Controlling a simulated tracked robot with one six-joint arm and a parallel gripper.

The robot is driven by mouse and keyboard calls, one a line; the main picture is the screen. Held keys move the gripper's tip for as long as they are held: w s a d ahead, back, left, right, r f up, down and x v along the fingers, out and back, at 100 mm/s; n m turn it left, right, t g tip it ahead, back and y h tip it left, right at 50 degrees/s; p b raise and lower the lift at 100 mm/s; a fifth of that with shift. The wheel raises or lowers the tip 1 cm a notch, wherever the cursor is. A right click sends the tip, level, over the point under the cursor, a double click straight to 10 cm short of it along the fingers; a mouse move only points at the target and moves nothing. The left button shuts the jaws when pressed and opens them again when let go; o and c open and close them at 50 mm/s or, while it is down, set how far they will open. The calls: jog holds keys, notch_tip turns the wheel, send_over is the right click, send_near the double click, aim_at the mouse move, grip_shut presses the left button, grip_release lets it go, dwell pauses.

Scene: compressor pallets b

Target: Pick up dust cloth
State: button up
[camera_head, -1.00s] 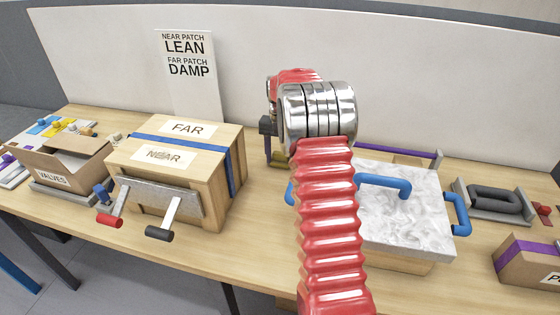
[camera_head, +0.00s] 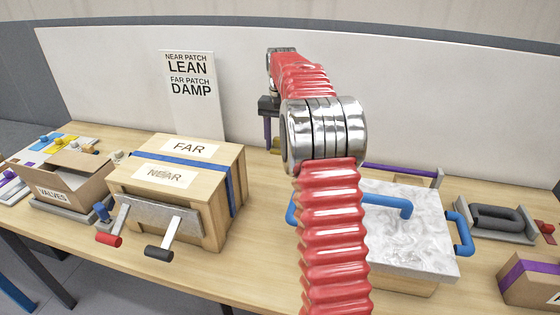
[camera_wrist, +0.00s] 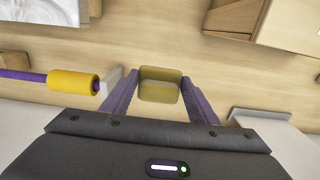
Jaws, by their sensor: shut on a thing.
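The dust cloth (camera_wrist: 160,76) is a small folded olive-yellow piece in the wrist view. It sits between the purple fingers of my gripper (camera_wrist: 160,92), which is shut on it. Wooden table surface shows beyond it. Only a bit of the cloth (camera_head: 276,149) shows there, below the fingers. My red arm hides part of the area in front of it.
A wooden crank box (camera_head: 184,190) marked FAR and NEAR stands left of my arm. A marble-topped block (camera_head: 420,235) with blue handles stands right. A purple rod with a yellow roller (camera_wrist: 72,83) lies beside my gripper. A LEAN/DAMP sign (camera_head: 189,95) stands behind.

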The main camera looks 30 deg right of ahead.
jog(key=shift+r, duration=2.35)
